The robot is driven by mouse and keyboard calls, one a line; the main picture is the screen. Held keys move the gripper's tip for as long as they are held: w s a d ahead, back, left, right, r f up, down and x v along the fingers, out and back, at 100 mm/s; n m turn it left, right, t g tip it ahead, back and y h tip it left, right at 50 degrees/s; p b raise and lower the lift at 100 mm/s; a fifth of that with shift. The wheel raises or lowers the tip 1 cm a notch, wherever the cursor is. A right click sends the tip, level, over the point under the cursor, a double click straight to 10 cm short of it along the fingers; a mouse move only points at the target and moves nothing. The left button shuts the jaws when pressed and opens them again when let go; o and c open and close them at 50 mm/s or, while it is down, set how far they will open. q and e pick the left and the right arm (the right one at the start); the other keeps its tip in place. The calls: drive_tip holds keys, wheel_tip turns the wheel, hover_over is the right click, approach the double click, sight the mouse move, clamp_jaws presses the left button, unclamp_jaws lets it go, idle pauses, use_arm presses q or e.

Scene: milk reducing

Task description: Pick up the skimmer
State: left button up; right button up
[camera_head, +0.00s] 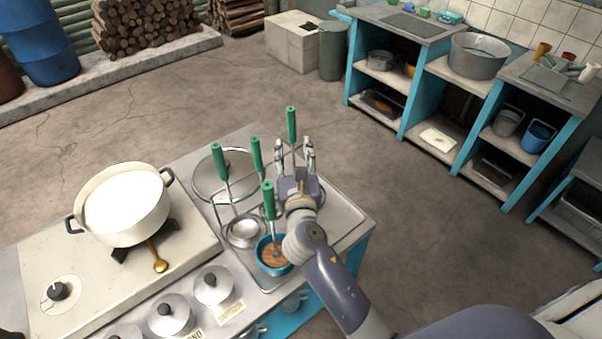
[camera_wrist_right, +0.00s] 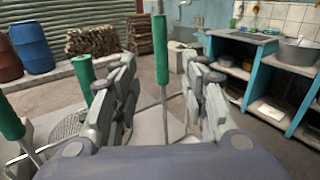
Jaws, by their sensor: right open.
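Several green-handled utensils stand upright on the metal counter; which one is the skimmer I cannot tell for sure. One green handle (camera_head: 291,125) rises just beyond my right gripper (camera_head: 294,151). In the right wrist view this green handle (camera_wrist_right: 160,48) shows in line with the gap between the open fingers (camera_wrist_right: 160,75), its thin rod running down between them. I cannot tell whether the rod is inside the jaws or beyond them. The lower end is hidden. Other green handles (camera_head: 256,153) stand to the left. My left gripper is not in view.
A blue bowl (camera_head: 262,262) with brown contents sits close to my right wrist. A large white pot (camera_head: 127,205) stands on the stove at left. Blue shelves (camera_head: 455,110) stand across open floor.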

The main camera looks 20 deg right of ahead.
sight(292, 127)
drive_tip(key=x, duration=0.4)
drive_tip(key=shift+w, duration=0.3)
drive_tip(key=shift+p+x, duration=0.65)
drive_tip(key=shift+x, duration=2)
drive_tip(key=shift+r, duration=0.15)
drive_tip(key=shift+s, duration=0.1)
drive_tip(key=shift+c, duration=0.2)
drive_tip(key=shift+r, duration=0.1)
clamp_jaws()
